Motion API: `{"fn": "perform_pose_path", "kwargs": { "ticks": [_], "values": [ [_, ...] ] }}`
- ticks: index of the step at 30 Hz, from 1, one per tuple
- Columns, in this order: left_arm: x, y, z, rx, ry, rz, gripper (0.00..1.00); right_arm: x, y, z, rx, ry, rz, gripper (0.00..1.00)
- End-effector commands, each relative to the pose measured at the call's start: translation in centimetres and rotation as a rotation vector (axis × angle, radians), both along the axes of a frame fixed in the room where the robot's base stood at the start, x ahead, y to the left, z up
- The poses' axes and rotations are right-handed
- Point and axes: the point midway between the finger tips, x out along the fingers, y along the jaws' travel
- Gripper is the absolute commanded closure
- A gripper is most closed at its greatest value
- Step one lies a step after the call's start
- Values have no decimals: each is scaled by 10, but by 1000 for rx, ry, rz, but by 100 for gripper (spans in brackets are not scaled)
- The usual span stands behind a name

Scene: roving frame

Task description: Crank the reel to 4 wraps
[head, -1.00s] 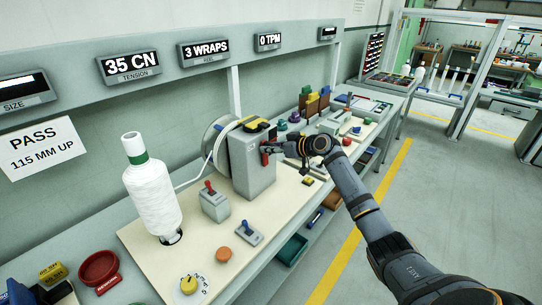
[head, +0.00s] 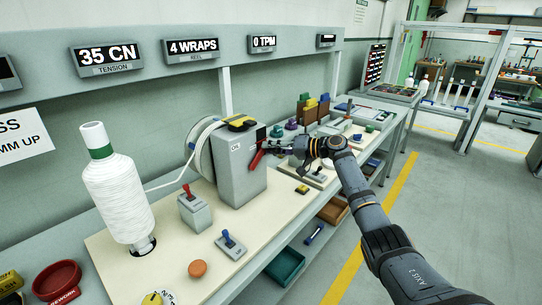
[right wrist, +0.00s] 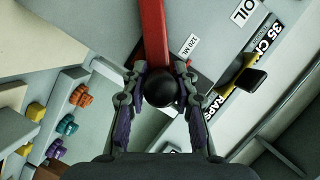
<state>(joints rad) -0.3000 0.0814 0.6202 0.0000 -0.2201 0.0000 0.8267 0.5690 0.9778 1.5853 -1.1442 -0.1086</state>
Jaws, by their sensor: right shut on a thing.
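The reel (head: 203,147) is mounted on the left side of a grey box (head: 238,172), with white thread running to it from a white cone (head: 122,195). The display above the reel (head: 192,48) reads 4 WRAPS. A red crank arm (head: 256,159) stands slanted on the box's right face. My right gripper (head: 272,147) is at the crank. In the right wrist view its fingers (right wrist: 160,76) are closed around the crank's black ball knob (right wrist: 161,90), at the end of the red arm (right wrist: 152,35). My left gripper is out of view.
A red-lever box (head: 194,210), a blue-lever switch (head: 231,245) and an orange button (head: 197,268) stand on the board before the reel. A red dish (head: 57,279) is at lower left. Open floor (head: 440,200) lies to the right.

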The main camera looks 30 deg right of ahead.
Motion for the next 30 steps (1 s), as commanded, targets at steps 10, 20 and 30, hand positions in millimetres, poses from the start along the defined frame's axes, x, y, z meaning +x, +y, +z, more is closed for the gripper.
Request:
{"fn": "perform_pose_path", "kwargs": {
  "ticks": [10, 20, 30],
  "values": [
    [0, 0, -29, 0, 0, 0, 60, 2, -4, -15, 154, 66, 6, 100],
    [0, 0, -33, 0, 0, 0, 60, 3, -6, -15, 193, 82, 6, 100],
    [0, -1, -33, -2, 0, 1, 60, 3, -6, -14, 194, 80, 6, 68]
  ]
}}
